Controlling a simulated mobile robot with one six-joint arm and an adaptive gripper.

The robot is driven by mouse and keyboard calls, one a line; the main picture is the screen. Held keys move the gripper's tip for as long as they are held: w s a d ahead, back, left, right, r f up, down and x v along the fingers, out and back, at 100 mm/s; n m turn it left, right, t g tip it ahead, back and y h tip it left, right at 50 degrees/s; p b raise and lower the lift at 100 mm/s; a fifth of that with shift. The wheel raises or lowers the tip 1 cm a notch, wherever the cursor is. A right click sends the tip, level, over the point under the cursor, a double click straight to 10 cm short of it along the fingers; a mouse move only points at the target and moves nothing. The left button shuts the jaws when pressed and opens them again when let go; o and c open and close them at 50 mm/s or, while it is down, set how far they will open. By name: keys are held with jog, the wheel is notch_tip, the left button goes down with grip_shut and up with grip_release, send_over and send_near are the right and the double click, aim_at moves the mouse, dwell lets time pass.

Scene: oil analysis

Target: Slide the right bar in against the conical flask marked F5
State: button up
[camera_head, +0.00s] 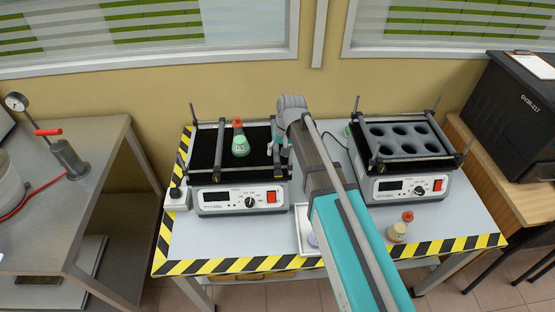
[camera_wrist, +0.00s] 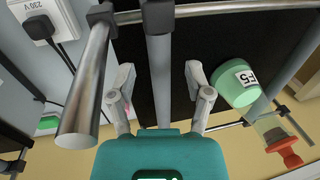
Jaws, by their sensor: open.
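The conical flask marked F5 (camera_head: 240,145) has green liquid and a red cap; it stands on the black platform of the left shaker (camera_head: 208,140). In the wrist view the flask (camera_wrist: 236,84) is to the right of my gripper, its label readable. The right bar (camera_head: 276,148) spans the platform right of the flask, with a gap between them. In the wrist view this bar (camera_wrist: 160,75) runs between my two fingers. My gripper (camera_wrist: 162,85) is open astride the bar; contact cannot be told. In the head view my gripper (camera_head: 284,150) is partly hidden by my arm.
The left bar (camera_head: 219,150) stands left of the flask. A metal corner post (camera_wrist: 85,88) is close to my gripper. A second shaker with a holed rack (camera_head: 408,130) stands at right. A small orange-capped flask (camera_head: 399,228) and a white tray (camera_head: 306,232) are in front.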

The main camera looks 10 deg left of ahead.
jog(key=shift+a+f+b, duration=0.2)
jog(key=shift+f+b, duration=0.45)
jog(key=shift+f, duration=0.2)
grip_shut()
